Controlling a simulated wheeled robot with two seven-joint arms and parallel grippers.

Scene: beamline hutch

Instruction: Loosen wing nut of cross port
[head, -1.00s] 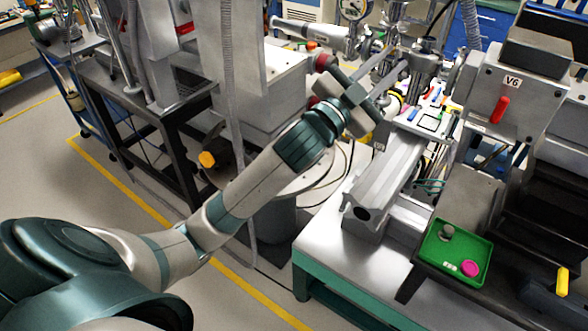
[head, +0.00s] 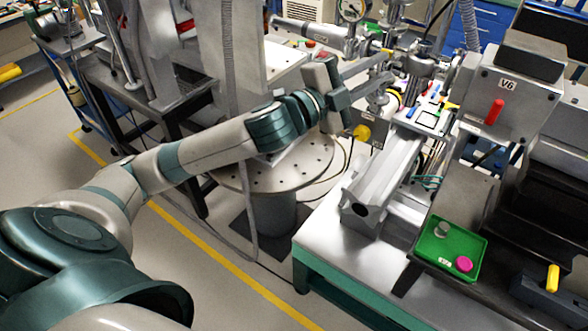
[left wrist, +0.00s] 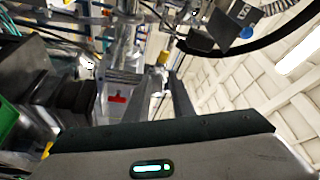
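The steel cross port (head: 422,66) stands with its flanges and pipes above the bench in the head view. A small yellow piece (head: 387,51), perhaps the wing nut, shows near my left fingertips. A yellow piece (left wrist: 163,58) also shows just beyond the fingertips in the left wrist view. My left gripper (head: 389,67) points right towards the cross port, its two fingers apart and nothing visible between them. The fingers also show apart in the left wrist view (left wrist: 160,78). I cannot tell whether they touch anything. My right gripper is out of view.
A round gauge (head: 353,9) and a horizontal steel pipe (head: 310,35) lie behind the gripper. The V6 box (head: 510,98) with a red lever stands to the right. A green tray (head: 447,268) holds small parts. A perforated round table (head: 250,178) is below my arm.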

